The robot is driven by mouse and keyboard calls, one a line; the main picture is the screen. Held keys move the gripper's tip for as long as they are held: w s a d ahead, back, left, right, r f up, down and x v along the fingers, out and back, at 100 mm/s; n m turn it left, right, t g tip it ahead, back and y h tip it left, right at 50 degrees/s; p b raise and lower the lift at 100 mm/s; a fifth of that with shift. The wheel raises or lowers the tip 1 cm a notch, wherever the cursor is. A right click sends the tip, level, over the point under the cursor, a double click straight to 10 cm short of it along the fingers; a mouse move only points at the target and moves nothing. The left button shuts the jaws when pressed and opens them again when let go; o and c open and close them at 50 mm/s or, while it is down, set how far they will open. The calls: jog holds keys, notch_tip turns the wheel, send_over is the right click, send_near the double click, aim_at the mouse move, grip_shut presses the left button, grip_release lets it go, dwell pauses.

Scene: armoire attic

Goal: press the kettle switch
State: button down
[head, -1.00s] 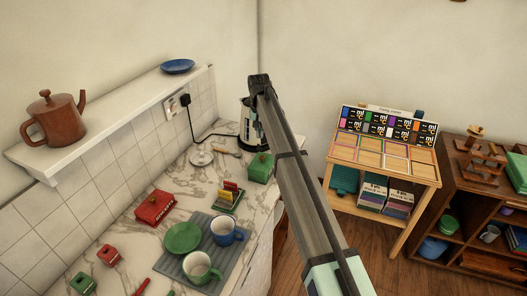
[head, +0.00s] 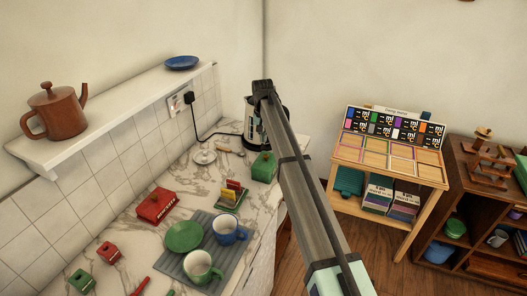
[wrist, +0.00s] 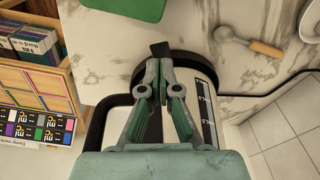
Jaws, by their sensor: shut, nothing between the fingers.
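The kettle (head: 249,127) stands at the far end of the marble counter in the head view, partly hidden by my arm. In the wrist view, the white kettle body with a dark level scale (wrist: 207,125) lies below my gripper, with its black handle (wrist: 95,130) at the left and round black base (wrist: 190,58) beyond. My gripper (wrist: 163,75) is shut and empty, with its fingers over the kettle. A small dark block shows right at the fingertips; I cannot tell whether it is the switch or touches them.
A green box (head: 264,167) stands on the counter near the kettle. The black cord (head: 211,135) runs to the wall socket. A wooden stand (head: 390,165) is at the right.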

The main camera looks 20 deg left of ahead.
aim_at(263, 149)
jog(key=shift+w+f+b, duration=0.2)
jog(key=shift+f+b, duration=0.5)
jog(key=shift+f, duration=1.2)
jog(key=shift+f, duration=0.95)
jog(key=shift+r, duration=0.1)
jog(key=shift+s+d+r+p, duration=0.1)
jog(key=shift+s+d+r, duration=0.1)
jog(key=shift+s, duration=0.3)
jog(key=shift+s+d+r+p, duration=0.1)
jog(key=shift+s+r+p, duration=0.05)
jog(key=shift+s, duration=0.4)
jog(key=shift+s+d+r+p, duration=0.1)
jog(key=shift+s+r, duration=0.1)
jog(key=shift+s, duration=0.3)
jog(key=shift+w, duration=0.1)
notch_tip(263, 149, up, 12)
jog(key=s, duration=0.1)
jog(key=shift+d, duration=0.15)
